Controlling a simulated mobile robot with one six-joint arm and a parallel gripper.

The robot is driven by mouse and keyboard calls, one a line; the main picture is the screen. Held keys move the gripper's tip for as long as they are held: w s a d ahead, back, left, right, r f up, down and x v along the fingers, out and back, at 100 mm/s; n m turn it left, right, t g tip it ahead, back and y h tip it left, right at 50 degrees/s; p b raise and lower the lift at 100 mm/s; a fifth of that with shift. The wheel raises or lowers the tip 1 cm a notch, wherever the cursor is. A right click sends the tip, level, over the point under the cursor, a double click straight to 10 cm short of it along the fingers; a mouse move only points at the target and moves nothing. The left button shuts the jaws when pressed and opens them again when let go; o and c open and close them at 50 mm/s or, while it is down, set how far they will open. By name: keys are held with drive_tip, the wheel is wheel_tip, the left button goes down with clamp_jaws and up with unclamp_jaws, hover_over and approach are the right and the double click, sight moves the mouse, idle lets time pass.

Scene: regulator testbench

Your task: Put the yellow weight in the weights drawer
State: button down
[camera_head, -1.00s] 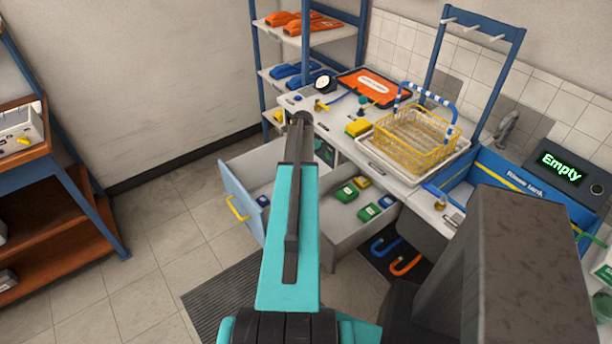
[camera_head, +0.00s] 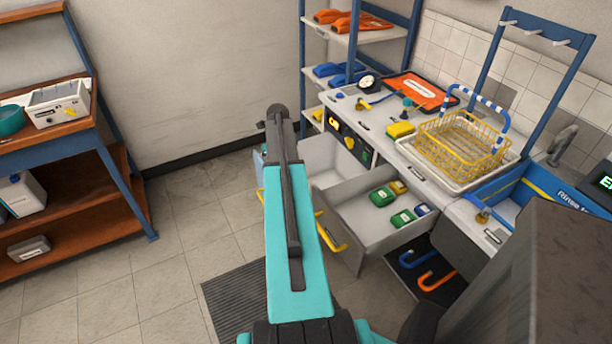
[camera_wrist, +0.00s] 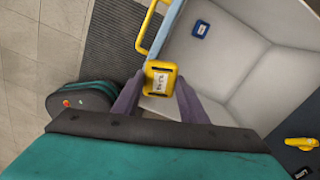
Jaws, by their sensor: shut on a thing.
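My gripper (camera_wrist: 158,92) is shut on the yellow weight (camera_wrist: 161,66), a small block with a white label. In the wrist view, the weight overlaps the front edge of an open drawer (camera_wrist: 235,60); its height above it is unclear. This drawer has a yellow handle and holds a blue weight (camera_wrist: 201,29). In the head view, my arm hides the gripper, the held weight and part of this drawer (camera_head: 325,155). Another open drawer (camera_head: 365,225) to its right holds green weights (camera_head: 381,196), a yellow one (camera_head: 398,187) and a blue one (camera_head: 421,209).
The bench top carries a yellow wire basket (camera_head: 460,145), a yellow block (camera_head: 400,130) and an orange board (camera_head: 425,90). A shelf unit (camera_head: 75,145) stands at the left. Floor (camera_head: 190,240) between it and the drawers is clear.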

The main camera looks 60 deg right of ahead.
drive_tip(key=w+a+n+b, duration=0.4)
drive_tip(key=w+a, duration=0.7)
drive_tip(key=a, duration=0.3)
drive_tip(key=w+a+n+b, duration=0.45)
drive_tip(key=w+a, duration=0.65)
drive_tip(key=a, duration=0.3)
drive_tip(key=w+a+r+n+b, duration=0.15)
drive_tip(key=a+n, duration=0.25)
drive_tip(key=a, duration=0.5)
drive_tip(key=w+a+n+b, duration=0.2)
drive_tip(key=a+n+b, duration=0.1)
drive_tip(key=a, duration=0.6)
drive_tip(key=s+a+n+b, duration=0.1)
drive_tip(key=s+a+n, duration=0.1)
drive_tip(key=a+n, duration=0.4)
drive_tip(key=s+a+r+n+b, duration=0.1)
drive_tip(key=s+a+n, duration=0.2)
drive_tip(key=n, duration=0.9)
drive_tip(key=shift+s+a+r+b, duration=0.15)
drive_tip(key=shift+a+r+b, duration=0.15)
drive_tip(key=shift+a, duration=1.2)
drive_tip(key=shift+d, duration=0.1)
